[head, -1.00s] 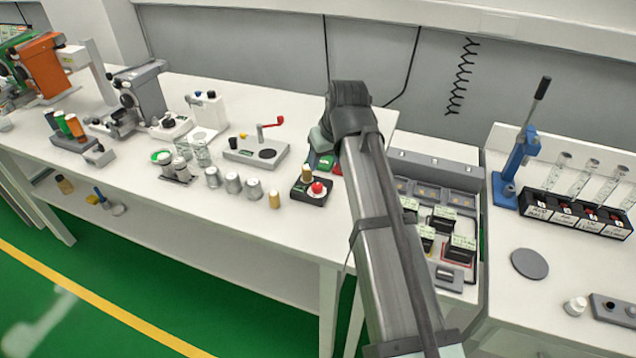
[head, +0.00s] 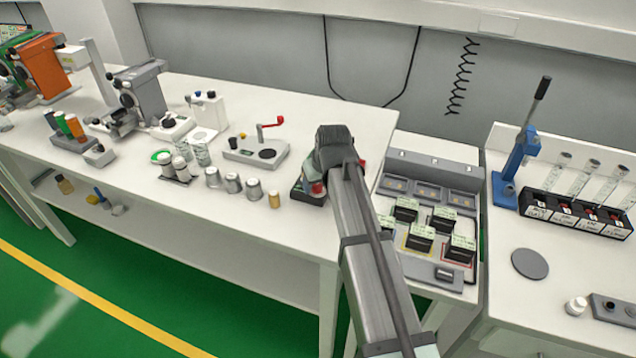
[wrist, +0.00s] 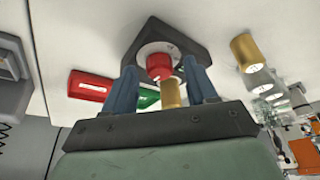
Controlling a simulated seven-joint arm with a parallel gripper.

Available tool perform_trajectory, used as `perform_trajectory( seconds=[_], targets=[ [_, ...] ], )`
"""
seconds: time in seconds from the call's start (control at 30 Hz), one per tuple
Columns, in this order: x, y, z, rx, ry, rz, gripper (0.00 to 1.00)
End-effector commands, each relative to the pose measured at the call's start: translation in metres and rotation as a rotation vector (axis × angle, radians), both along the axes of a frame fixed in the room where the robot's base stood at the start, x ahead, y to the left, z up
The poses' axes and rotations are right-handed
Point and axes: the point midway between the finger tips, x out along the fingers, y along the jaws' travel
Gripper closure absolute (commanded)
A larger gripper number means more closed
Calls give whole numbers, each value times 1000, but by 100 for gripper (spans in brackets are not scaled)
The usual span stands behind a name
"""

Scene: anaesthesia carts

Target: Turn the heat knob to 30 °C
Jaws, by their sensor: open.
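A dark base (wrist: 188,42) carries a silver dial with a red knob (wrist: 158,65) on top; I take this for the heat knob. In the head view the red knob (head: 317,188) shows just beside my gripper, which hides much of the base. My gripper (wrist: 159,69) is open, with its two blue fingers apart. In the wrist view the red knob appears between the fingertips; I cannot tell whether they touch it. A brass cylinder (wrist: 170,93) also appears between the fingers. No temperature marks are readable.
A red block (wrist: 90,85) and a green block (wrist: 148,98) lie near the fingers. A second brass cylinder (wrist: 243,52) and several silver canisters (head: 233,183) stand beside the base. A grey tray with labelled black blocks (head: 420,240) is to the right.

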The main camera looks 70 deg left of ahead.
Motion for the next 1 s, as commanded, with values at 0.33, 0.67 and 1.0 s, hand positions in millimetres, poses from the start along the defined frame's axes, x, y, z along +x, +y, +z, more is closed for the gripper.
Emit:
perform_trajectory(
  seconds=[0.33,0.67,1.0],
  targets=[
    [0,1,-2,1,0,0,44],
    [0,1,-2,1,0,0,76],
    [0,1,-2,1,0,2,99]
  ],
)
